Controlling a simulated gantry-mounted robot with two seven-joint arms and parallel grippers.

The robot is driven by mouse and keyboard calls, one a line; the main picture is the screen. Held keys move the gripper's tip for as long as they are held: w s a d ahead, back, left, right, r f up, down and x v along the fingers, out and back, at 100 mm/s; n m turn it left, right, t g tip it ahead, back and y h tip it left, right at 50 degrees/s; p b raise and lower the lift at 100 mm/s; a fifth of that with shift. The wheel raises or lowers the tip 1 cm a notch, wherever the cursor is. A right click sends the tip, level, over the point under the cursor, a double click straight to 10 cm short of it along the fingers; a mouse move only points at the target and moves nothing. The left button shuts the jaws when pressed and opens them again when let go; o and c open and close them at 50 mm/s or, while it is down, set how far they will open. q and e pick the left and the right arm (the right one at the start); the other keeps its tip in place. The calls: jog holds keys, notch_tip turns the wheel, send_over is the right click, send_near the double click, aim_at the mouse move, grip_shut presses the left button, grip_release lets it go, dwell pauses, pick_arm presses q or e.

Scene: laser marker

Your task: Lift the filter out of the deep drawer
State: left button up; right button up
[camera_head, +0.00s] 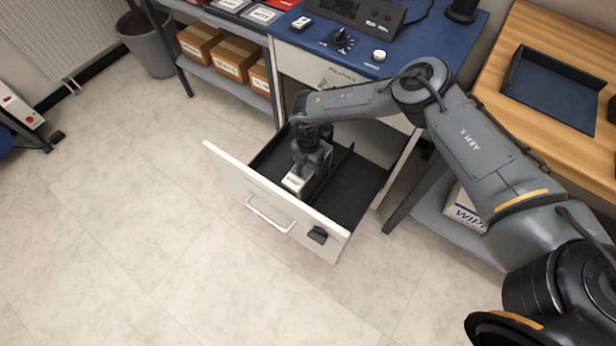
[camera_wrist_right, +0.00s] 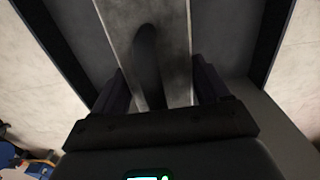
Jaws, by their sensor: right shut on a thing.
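The deep drawer (camera_head: 235,183) is pulled out below the blue-topped bench, with a pale front and a dark inside. The filter (camera_head: 294,183), a box with a whitish labelled face, is inside it, left of a thin divider. My right gripper (camera_head: 311,164) reaches down into the drawer and is shut on the filter. In the right wrist view the filter (camera_wrist_right: 175,45) is a grey block between the two dark fingers (camera_wrist_right: 163,90). Whether its underside touches the drawer floor is hidden. My left gripper is not in view.
The drawer's right compartment (camera_head: 352,188) looks empty. The drawer front has a handle (camera_head: 269,217) and a black latch (camera_head: 318,235). Cardboard boxes (camera_head: 232,58) sit on a shelf at left. A wooden table with a dark tray (camera_head: 552,90) stands at right. The floor in front is clear.

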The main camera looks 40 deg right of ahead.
grip_shut()
jog(key=shift+r, duration=0.15)
